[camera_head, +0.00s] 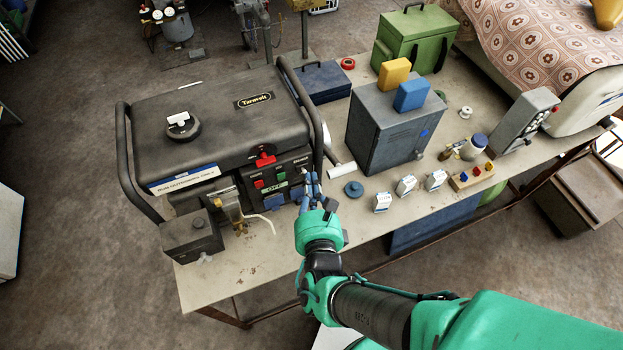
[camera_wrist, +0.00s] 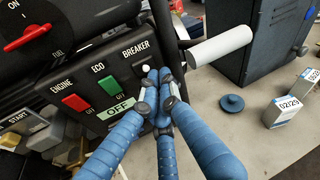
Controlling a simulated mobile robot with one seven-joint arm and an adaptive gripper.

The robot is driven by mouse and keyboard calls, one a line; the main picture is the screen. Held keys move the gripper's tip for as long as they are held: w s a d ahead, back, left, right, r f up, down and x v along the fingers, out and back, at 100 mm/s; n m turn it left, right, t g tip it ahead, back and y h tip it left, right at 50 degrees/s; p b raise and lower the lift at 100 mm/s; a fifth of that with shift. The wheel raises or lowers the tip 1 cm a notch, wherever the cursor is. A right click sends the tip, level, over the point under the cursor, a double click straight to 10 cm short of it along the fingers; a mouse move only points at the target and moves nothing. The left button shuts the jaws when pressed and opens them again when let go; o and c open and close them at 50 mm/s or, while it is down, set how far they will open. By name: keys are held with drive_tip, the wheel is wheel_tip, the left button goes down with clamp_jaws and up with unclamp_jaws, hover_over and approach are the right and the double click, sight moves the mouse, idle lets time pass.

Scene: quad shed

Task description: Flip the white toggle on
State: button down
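The generator (camera_head: 225,125) has a dark front panel with labels ENGINE, ECO and BREAKER. In the wrist view, a small white tip under the BREAKER label (camera_wrist: 146,68) appears to be the white toggle; its lower part is hidden by my fingers. My gripper (camera_wrist: 160,92) has blue fingers with their tips drawn together, right at the panel just below and beside the toggle. I cannot tell whether they touch it. In the head view my gripper (camera_head: 308,185) is at the panel's right end, and the toggle is not clear there. An OFF sign (camera_wrist: 120,108) sits left of my fingertips.
Red ENGINE (camera_wrist: 75,102) and green ECO (camera_wrist: 108,85) rockers sit left of the toggle. A white cylinder (camera_wrist: 220,46) sticks out right of the panel. A black frame bar (camera_head: 305,105) flanks the generator. A blue knob (camera_head: 353,189) and small labelled boxes (camera_head: 405,186) stand right.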

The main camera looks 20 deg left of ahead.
drive_tip(key=s+d+r+p, duration=0.1)
drive_tip(key=s+r+p, duration=0.4)
drive_tip(key=r+p, duration=0.1)
drive_tip(key=shift+s+d+r+p, duration=0.25)
drive_tip(key=shift+d+r+p, duration=0.15)
drive_tip(key=shift+r, duration=0.25)
idle(0.5)
